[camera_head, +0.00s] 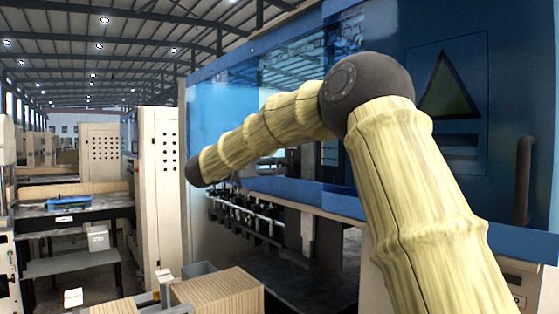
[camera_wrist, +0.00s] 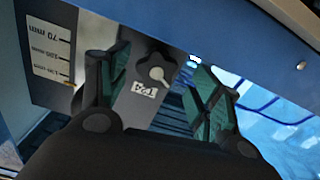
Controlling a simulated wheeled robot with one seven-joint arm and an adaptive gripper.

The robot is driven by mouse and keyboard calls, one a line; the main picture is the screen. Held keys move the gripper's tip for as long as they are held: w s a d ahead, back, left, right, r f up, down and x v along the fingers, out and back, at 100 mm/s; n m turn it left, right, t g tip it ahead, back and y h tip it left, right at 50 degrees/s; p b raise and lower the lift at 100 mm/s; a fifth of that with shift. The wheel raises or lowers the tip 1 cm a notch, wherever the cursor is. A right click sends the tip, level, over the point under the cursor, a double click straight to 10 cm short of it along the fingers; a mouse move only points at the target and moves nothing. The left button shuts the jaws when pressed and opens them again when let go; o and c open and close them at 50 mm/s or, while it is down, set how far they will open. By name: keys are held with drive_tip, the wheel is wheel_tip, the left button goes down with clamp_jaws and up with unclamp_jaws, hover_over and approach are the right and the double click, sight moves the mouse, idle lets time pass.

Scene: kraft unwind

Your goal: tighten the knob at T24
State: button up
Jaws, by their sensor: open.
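In the wrist view, a dark lobed knob (camera_wrist: 153,66) with a pale centre sits on a grey metal block. A white label reading T24 (camera_wrist: 145,90) is just below it, upside down in the picture. My gripper (camera_wrist: 160,60) is open, with one green-padded finger on each side of the knob. The fingers appear apart from the knob, and the remaining depth gap cannot be told. In the head view my arm reaches toward the blue machine (camera_head: 225,110); the T24 knob cannot be made out there.
A scale plate (camera_wrist: 50,50) with millimetre marks is at the left of the wrist view. A blue beam (camera_wrist: 220,40) crosses above the knob. In the head view a row of dark fittings on a rail (camera_head: 245,212) runs under the blue cover, and a cardboard box (camera_head: 220,293) stands below.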

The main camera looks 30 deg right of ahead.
sight(280, 166)
drive_tip(key=shift+w+d, duration=0.4)
drive_tip(key=shift+d, duration=0.1)
drive_tip(key=shift+s+d+r+p, duration=0.2)
drive_tip(key=shift+s+d+p, duration=0.05)
drive_tip(key=shift+s+d, duration=0.25)
drive_tip(key=shift+s+d+r+p, duration=0.2)
drive_tip(key=shift+s+d+p, duration=0.05)
drive_tip(key=shift+s+d, duration=0.2)
drive_tip(key=shift+d+f, duration=0.1)
drive_tip(key=shift+d, duration=0.15)
drive_tip(key=shift+w+f, duration=0.2)
drive_tip(key=shift+w, duration=0.15)
drive_tip(key=shift+w+f, duration=0.1)
drive_tip(key=shift+w, duration=0.15)
drive_tip(key=shift+w+a, duration=0.1)
drive_tip(key=shift+a, duration=0.2)
drive_tip(key=shift+c, duration=0.6)
drive_tip(key=shift+s+a+r, duration=0.15)
drive_tip(key=shift+s+r, duration=0.15)
drive_tip(key=shift+s, duration=0.05)
drive_tip(key=c, duration=0.7)
drive_tip(key=shift+f, duration=0.1)
drive_tip(key=shift+c, duration=1.1)
